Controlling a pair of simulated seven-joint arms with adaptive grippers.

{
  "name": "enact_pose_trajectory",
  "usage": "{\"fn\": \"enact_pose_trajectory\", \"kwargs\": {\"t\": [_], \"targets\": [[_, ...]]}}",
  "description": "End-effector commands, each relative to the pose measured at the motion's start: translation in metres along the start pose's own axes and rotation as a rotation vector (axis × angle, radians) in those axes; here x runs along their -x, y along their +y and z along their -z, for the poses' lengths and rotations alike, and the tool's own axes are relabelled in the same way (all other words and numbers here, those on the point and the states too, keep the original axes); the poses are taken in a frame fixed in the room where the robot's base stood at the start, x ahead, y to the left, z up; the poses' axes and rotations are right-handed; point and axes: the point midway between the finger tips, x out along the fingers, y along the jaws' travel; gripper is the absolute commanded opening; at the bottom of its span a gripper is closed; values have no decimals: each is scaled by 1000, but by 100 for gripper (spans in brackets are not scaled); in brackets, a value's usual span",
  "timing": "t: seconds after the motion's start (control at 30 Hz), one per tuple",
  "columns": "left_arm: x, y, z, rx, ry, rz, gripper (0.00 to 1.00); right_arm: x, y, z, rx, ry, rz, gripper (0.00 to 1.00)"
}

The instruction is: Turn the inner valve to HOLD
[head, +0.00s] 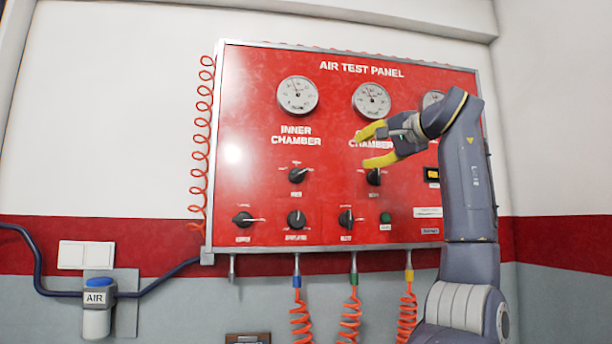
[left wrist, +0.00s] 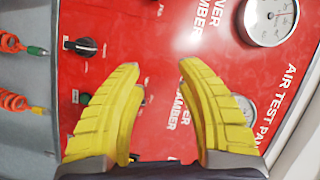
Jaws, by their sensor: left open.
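The inner valve (head: 297,175) is a black knob on the red panel, below the INNER CHAMBER gauge (head: 298,95) in the head view. Its white pointer mark seems to tilt up and right; the small position labels around it are too blurred to read. My left gripper (head: 368,147) has yellow fingers and is open and empty. It is in front of the middle chamber column, right of and above the inner valve, apart from it. In the left wrist view the open fingers (left wrist: 155,85) face the red panel with nothing between them; the inner valve is not clearly visible there.
A second chamber valve (head: 374,177) sits just below the gripper. Lower knobs (head: 296,219) and a green button (head: 385,217) line the panel's bottom. Coiled orange hoses (head: 301,318) hang beneath. My arm covers the panel's right side. The space before the inner valve is clear.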

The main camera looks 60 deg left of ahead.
Motion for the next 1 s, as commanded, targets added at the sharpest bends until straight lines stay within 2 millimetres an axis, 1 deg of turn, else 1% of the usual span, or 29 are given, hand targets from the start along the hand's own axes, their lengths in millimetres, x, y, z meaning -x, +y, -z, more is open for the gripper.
{"fn": "enact_pose_trajectory", "kwargs": {"t": [0.03, 0.1, 0.2, 0.33, 0.43, 0.57, 0.77, 1.0], "targets": [[-3, -9, -20, 49, -1, -16, 36, 0, 0, 0, 0, 0, 0, 44], [-7, -17, -44, 102, 0, -39, 36, 0, 0, 0, 0, 0, 0, 44], [-10, -23, -73, 158, 2, -66, 36, 0, 0, 0, 0, 0, 0, 44], [-11, -24, -96, 196, 6, -91, 36, 0, 0, 0, 0, 0, 0, 44], [-11, -23, -105, 201, 8, -103, 36, 0, 0, 0, 0, 0, 0, 44], [-19, -19, -106, 181, 3, -113, 36, 0, 0, 0, 0, 0, 0, 44], [-48, -16, -106, 180, 0, -112, 36, 0, 0, 0, 0, 0, 0, 44], [-92, -11, -105, 180, 0, -112, 36, 0, 1, 0, 1, 0, -1, 44]]}}
